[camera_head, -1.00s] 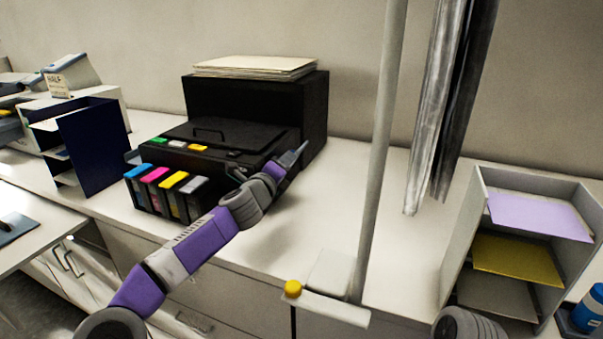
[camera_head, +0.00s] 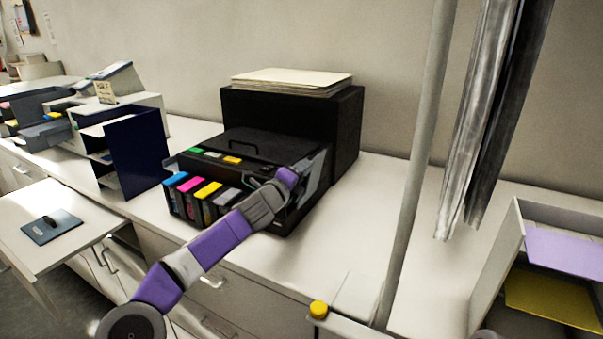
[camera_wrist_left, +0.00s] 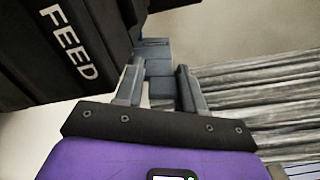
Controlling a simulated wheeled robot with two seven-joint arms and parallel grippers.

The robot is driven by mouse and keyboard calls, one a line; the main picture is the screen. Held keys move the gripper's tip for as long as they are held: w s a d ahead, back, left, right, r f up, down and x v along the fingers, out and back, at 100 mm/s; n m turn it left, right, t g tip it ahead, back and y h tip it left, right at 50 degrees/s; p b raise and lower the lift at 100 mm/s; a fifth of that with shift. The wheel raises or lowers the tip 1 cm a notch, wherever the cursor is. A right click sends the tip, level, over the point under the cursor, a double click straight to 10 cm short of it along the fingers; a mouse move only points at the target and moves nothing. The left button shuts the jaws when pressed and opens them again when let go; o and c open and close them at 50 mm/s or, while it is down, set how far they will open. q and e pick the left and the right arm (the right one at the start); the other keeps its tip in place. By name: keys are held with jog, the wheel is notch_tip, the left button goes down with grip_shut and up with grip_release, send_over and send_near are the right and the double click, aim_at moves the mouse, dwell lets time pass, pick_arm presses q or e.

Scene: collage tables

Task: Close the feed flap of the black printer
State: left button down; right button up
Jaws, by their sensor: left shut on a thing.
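The black printer (camera_head: 285,125) stands on the white counter, with ink cartridges along its front. In the left wrist view, a black part of it (camera_wrist_left: 50,55) marked "FEED" fills the upper left. My left gripper (camera_head: 304,188) is at the printer's right side; its fingertips are hard to make out there. In the left wrist view, my left gripper (camera_wrist_left: 160,88) is shut on a blue-grey stepped piece (camera_wrist_left: 158,68) beside the FEED part. This looks like the flap's tab, but how it joins is hidden. I cannot tell the flap's angle. My right gripper is out of view.
Papers (camera_head: 290,80) lie on the printer. A paper-tray rack (camera_head: 500,270) is at far right, a navy holder (camera_head: 140,150) at left.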

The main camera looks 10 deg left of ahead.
pick_arm(q)
jog(key=shift+a+r, duration=0.15)
jog(key=shift+r, duration=0.45)
jog(key=c, duration=0.8)
grip_release()
jog(key=shift+c, duration=0.2)
jog(key=shift+a+f, duration=0.1)
jog(key=shift+f, duration=0.1)
